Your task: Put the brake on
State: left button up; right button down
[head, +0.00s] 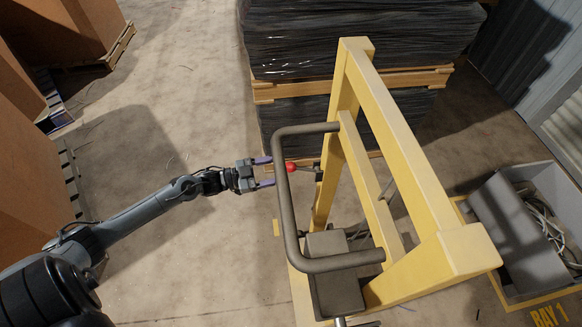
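A lever with a red ball knob (291,167) sticks out to the left from a post of the yellow frame (402,145). I take it for the brake. My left gripper (264,172) is open, its two purple-tipped fingers pointing right toward the knob. The knob lies just beyond the fingertips, roughly level with the gap between them. The grey tubular handle (286,205) of the frame runs past the fingertips and lies between them and the knob in the picture; I cannot tell the depth between them. My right gripper is not in view.
A grey box (308,265) sits low beside the handle. Black stacked sheets (360,35) with wooden bearers stand behind. A grey bin (520,225) with cable scrap is at right, brown boxes (60,25) on pallets at left. The floor (160,125) around my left arm is mostly clear.

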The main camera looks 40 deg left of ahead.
aim_at(291, 166)
pick_arm(q)
jog(key=shift+b+x, duration=0.45)
jog(key=shift+x, duration=2.6)
grip_shut()
